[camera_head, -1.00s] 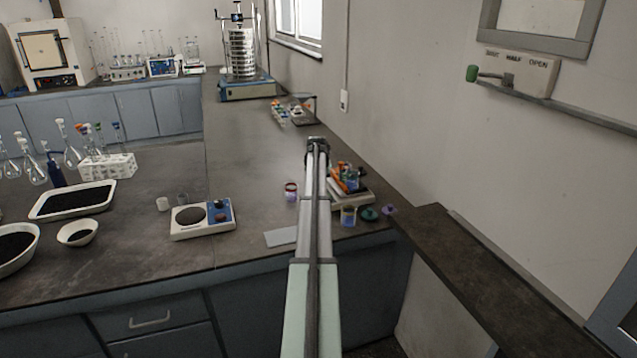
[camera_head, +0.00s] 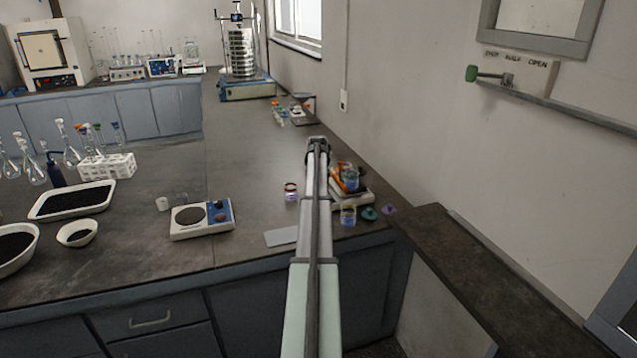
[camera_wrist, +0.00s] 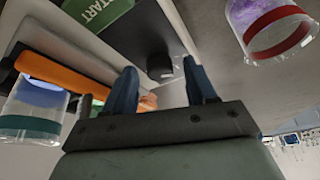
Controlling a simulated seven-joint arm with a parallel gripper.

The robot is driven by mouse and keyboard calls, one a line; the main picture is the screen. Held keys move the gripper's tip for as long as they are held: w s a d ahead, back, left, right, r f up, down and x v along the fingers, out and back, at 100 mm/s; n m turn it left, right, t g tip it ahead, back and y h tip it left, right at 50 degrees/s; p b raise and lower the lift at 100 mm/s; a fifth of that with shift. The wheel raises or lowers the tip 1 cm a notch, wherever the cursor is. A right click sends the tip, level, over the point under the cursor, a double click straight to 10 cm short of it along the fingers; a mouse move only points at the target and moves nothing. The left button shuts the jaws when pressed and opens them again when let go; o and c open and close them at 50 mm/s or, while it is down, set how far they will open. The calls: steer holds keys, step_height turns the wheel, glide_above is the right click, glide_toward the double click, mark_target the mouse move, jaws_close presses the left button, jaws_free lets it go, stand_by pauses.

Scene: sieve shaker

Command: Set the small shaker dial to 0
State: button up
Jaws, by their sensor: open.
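The dial's setting cannot be read. My gripper (camera_wrist: 162,82) is open, with one blue finger on each side of the knob; contact cannot be told. In the head view, the small white device (camera_head: 352,195) at the right of the bench, probably the small shaker, is partly hidden by my arm. My fingertips are hidden there.
In the wrist view an orange tube (camera_wrist: 60,75) and a green-banded clear jar (camera_wrist: 32,110) lie close at left; a red-ringed jar (camera_wrist: 272,30) is at upper right. In the head view a white balance-like device (camera_head: 203,218) stands left, and a sieve stack (camera_head: 241,52) at the back.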

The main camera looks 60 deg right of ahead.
steer(key=v, duration=1.4)
steer(key=shift+w, duration=0.1)
stand_by(0.3)
